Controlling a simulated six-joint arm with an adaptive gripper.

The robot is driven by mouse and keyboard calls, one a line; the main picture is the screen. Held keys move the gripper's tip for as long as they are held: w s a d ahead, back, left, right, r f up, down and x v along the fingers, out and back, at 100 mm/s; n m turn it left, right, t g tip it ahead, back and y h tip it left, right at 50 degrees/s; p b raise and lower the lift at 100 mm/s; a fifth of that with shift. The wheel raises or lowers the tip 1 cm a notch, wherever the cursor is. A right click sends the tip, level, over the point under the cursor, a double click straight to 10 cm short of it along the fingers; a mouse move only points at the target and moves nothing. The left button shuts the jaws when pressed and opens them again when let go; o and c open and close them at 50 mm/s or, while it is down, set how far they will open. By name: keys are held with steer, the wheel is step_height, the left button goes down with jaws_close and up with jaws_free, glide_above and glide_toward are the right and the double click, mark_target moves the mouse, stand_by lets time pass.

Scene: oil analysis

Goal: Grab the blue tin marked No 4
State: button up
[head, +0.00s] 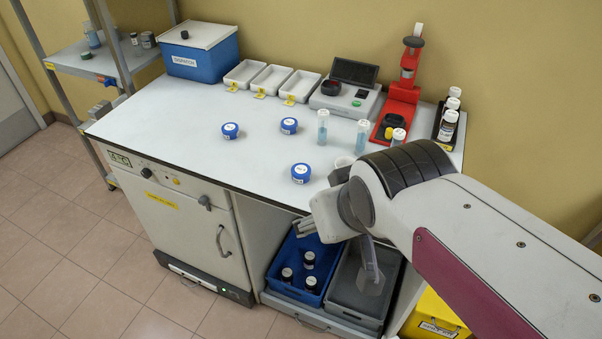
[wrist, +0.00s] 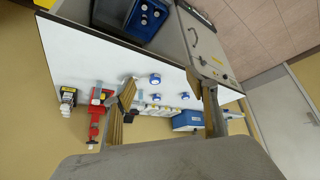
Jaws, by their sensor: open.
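Three round blue tins with white lids stand on the white bench top: a left one (head: 230,131), a back one (head: 289,126) and a front one (head: 300,173). Their lid labels are too small to read, so I cannot tell which is No 4. In the wrist view the front tin (wrist: 155,78), the back tin (wrist: 155,97) and the left tin (wrist: 185,95) show between my fingers, some way off. My gripper (wrist: 168,95) is open and empty. In the head view it is at the bench's front edge, right of and nearer than the front tin.
Clear bottles (head: 322,127) stand right of the tins. Behind are white trays (head: 271,80), a grey instrument (head: 345,98), a red stand (head: 403,95) and a blue lidded box (head: 205,60). A blue crate (head: 283,262) with dark bottles is below the front edge. The bench's left part is clear.

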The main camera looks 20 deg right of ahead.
mark_target(304, 174)
steer(key=w+d+f+t, duration=0.2)
steer(key=w+f, duration=0.3)
steer(key=w, duration=0.3)
steer(key=w+d+f+t, duration=0.2)
steer(key=w+f, duration=0.3)
steer(key=w, duration=0.3)
steer(key=w+d+f+n+t, duration=0.1)
steer(key=w+d+f+t, duration=0.1)
steer(key=w+f, duration=0.3)
steer(key=shift+w+d+f+y, duration=0.2)
steer(key=shift+w+d, duration=0.25)
steer(key=shift+w, duration=0.3)
steer(key=shift+w+d+f+y, duration=0.1)
steer(key=shift+w+d+f, duration=0.1)
steer(key=shift+w+d, duration=0.35)
steer(key=shift+w+a+f+t+y, duration=0.1)
steer(key=shift+w+f+t+y, duration=0.15)
steer(key=shift+f, duration=0.35)
steer(key=shift+w+a+f+t+y, duration=0.15)
steer(key=shift+f+t, duration=0.1)
steer(key=shift+f, duration=0.3)
steer(key=shift+d, duration=0.1)
steer(key=shift+x, duration=1.3)
steer(key=shift+x, duration=2.6)
